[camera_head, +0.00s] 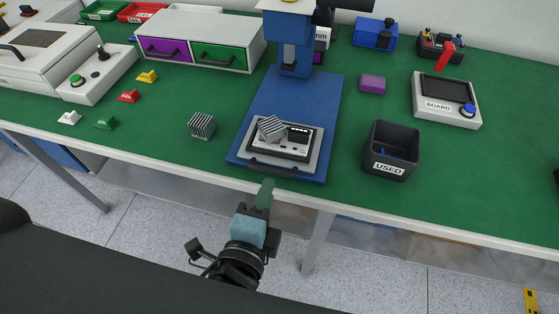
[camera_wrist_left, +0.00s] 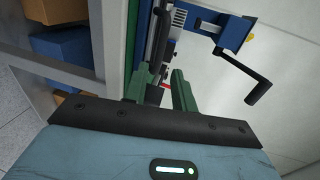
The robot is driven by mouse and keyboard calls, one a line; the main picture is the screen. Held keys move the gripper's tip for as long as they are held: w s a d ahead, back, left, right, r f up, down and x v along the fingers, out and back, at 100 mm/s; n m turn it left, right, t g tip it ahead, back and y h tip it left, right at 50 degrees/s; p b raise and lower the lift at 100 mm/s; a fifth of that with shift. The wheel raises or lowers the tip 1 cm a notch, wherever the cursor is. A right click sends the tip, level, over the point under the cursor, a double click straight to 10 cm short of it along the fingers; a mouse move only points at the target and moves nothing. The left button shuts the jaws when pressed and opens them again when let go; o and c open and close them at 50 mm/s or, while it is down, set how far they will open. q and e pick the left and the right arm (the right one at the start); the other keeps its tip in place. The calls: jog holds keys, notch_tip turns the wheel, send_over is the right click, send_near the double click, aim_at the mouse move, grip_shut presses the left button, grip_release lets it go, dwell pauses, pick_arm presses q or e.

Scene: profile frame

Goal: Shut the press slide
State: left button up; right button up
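The blue press (camera_head: 297,92) stands on the green bench, its base reaching towards the front edge. Its grey slide (camera_head: 306,168) lies at the front of the base, forward of the column, with a black handle (camera_head: 272,169) on its near side. A light device with a dark display (camera_head: 290,143) sits on the slide, and a grey striped block (camera_head: 271,128) lies tilted on it. My left gripper (camera_head: 266,184) is just in front of the handle; I cannot tell if they touch. In the left wrist view its green fingers (camera_wrist_left: 160,90) are apart. My right gripper is not in view.
A black bin marked USED (camera_head: 391,151) stands right of the press. Another striped block (camera_head: 202,125) stands left. A BOARD fixture (camera_head: 446,99) and a purple block (camera_head: 372,84) are further right. A drawer unit (camera_head: 200,40) is behind left. The press lever (camera_wrist_left: 245,70) shows in the wrist view.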

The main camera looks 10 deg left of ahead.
aim_at(276, 170)
pick_arm(q)
jog(key=x, duration=0.6)
jog(key=shift+w+f, duration=0.25)
jog(key=shift+w, duration=0.35)
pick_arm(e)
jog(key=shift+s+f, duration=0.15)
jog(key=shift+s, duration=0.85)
pick_arm(q)
grip_shut()
